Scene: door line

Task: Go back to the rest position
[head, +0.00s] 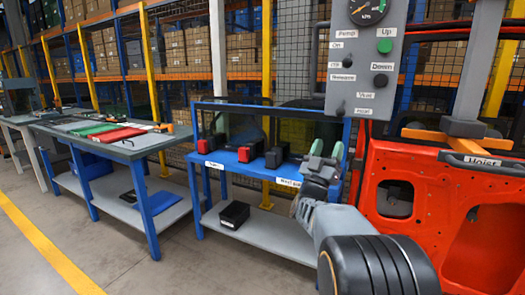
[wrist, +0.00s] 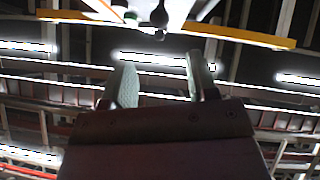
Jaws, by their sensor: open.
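My gripper (head: 325,160) shows at the right of centre in the head view, its pale green fingers pointing up. In the wrist view my gripper (wrist: 160,88) has its two fingers apart with nothing between them. In the head view it is in front of the right end of the blue-framed bench (head: 238,172), left of the red door (head: 440,190). My dark forearm covers part of the lower right. The wrist view looks up at the ceiling and its lights.
A grey control panel (head: 365,60) with a gauge hangs just above my gripper. A hoist (head: 470,125) with orange arms is at the red door. Black and red tools (head: 250,150) stand on the blue bench. A grey-topped table (head: 115,142) stands left. The floor (head: 130,265) at front left is clear.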

